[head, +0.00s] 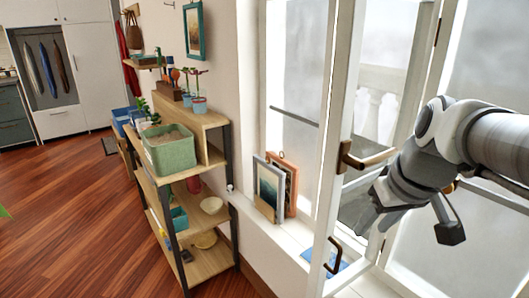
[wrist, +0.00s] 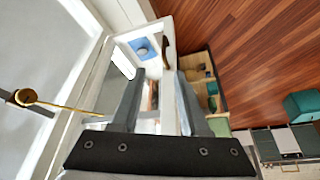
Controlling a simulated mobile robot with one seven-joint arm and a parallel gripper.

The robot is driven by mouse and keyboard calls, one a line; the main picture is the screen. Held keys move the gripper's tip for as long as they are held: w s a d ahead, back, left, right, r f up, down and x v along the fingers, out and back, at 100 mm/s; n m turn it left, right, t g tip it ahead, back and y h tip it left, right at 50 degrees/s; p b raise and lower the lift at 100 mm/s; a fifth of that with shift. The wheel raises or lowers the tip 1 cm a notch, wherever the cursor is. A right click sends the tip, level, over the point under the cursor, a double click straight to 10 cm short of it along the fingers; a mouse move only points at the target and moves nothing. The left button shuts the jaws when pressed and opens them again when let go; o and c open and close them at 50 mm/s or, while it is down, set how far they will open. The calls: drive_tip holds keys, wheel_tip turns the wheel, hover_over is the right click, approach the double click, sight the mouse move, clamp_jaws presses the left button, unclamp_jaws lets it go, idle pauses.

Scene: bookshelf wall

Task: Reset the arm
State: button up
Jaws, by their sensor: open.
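My gripper (head: 408,222) is at the right of the head view, in front of the white window frame (head: 338,110). Its fingers are apart, with nothing seen held between them. In the wrist view my gripper (wrist: 158,82) shows two dark fingers spread apart, pointing toward the window sill and the shelf. A bronze window handle (head: 366,159) sits on the frame just left of my gripper. I cannot tell whether a finger touches the frame.
A wooden shelf unit (head: 205,265) with a green planter box (head: 169,150) stands to the left. Picture frames (head: 268,188) lean on the sill. A blue item (head: 326,258) lies on the sill. The wooden floor (head: 80,220) at the left is mostly clear.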

drive_tip(key=s+a+r+m+t+p, duration=0.1)
drive_tip(key=s+a+r+p, duration=0.7)
drive_tip(key=p, duration=0.3)
drive_tip(key=shift+s, duration=0.25)
drive_tip(key=shift+r, duration=0.1)
idle(2.0)
